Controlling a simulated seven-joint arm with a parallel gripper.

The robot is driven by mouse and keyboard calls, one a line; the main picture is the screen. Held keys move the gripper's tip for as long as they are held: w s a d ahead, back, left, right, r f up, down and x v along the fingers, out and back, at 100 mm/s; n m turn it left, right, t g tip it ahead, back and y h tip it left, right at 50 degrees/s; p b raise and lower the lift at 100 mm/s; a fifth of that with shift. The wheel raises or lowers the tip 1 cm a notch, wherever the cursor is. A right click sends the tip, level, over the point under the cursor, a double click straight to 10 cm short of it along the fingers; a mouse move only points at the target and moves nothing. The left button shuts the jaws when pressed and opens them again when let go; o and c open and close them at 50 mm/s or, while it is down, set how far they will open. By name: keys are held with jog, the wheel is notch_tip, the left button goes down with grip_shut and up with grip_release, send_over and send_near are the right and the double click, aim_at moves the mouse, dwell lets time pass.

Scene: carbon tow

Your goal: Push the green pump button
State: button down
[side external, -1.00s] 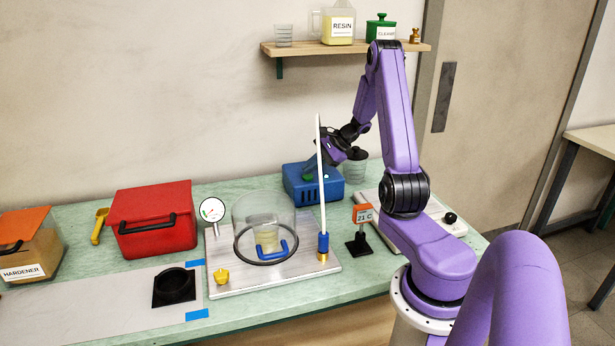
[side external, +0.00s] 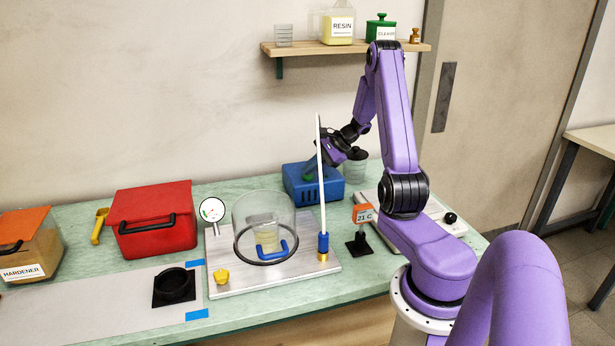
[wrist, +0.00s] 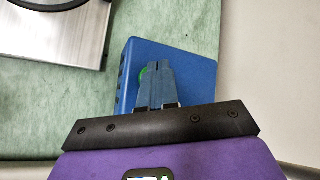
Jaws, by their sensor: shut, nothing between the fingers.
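The blue pump box (side external: 322,190) stands on the green bench against the wall. It also shows in the wrist view (wrist: 195,62). Its green button (wrist: 144,74) shows only as a green edge beside the fingertips in the wrist view; the fingers cover the rest. My gripper (wrist: 158,68) is shut and empty, with its fingertips over the top of the box at the button. In the side external view my gripper (side external: 309,175) reaches down to the top of the box. I cannot tell how far the button is pressed.
A white upright tube (side external: 321,180) stands in front of the box. A clear chamber (side external: 264,212) and a gauge (side external: 212,210) sit on a metal plate. A beaker (side external: 354,172) stands right of the box, and an orange temperature display (side external: 362,213) is nearer.

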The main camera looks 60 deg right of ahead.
aim_at(311, 176)
jog(key=shift+r, duration=0.15)
jog(key=shift+r, duration=3)
